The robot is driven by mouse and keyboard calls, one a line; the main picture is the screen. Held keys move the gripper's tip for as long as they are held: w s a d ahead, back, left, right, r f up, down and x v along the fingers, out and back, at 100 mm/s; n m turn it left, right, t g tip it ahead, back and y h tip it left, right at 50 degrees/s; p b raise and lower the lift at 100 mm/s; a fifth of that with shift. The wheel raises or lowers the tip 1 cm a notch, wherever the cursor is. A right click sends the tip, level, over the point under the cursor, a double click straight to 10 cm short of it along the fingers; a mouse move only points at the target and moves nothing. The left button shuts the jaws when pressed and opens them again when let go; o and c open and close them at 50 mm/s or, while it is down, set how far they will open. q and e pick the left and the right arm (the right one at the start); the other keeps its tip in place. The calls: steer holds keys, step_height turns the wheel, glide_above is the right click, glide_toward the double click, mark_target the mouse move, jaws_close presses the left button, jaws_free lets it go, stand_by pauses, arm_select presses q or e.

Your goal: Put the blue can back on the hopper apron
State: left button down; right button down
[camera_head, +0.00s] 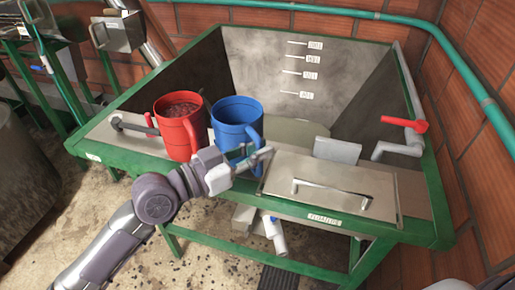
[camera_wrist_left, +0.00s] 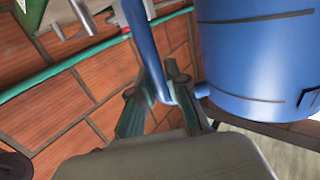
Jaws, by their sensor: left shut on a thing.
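The blue can (camera_head: 236,118) is a mug-like can with a side handle, and it is upright at the front of the hopper. My left gripper (camera_head: 256,160) is at the can's handle, shut on it. In the left wrist view the blue can (camera_wrist_left: 255,55) fills the upper right, and the gripper fingers (camera_wrist_left: 165,100) close around the lower part of its handle. The hopper apron (camera_head: 330,183) is the metal front ledge with a green frame. I cannot tell whether the can's base touches the apron. My right gripper is not in view.
A red can (camera_head: 180,125) with dark red contents stands on the apron just left of the blue can. A lid with a bar handle (camera_head: 330,190) lies right of my gripper. A red-handled crank (camera_head: 405,125) is at the right rim. Brick walls (camera_head: 480,60) enclose the right.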

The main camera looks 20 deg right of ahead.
arm_select(q)
steer(key=shift+f, duration=0.1)
steer(key=c, duration=1.6)
jaws_free()
steer(key=o, duration=0.4)
steer(key=shift+r+b+v, duration=0.2)
steer(key=shift+b+v, duration=2.4)
steer(key=shift+v, duration=3.45)
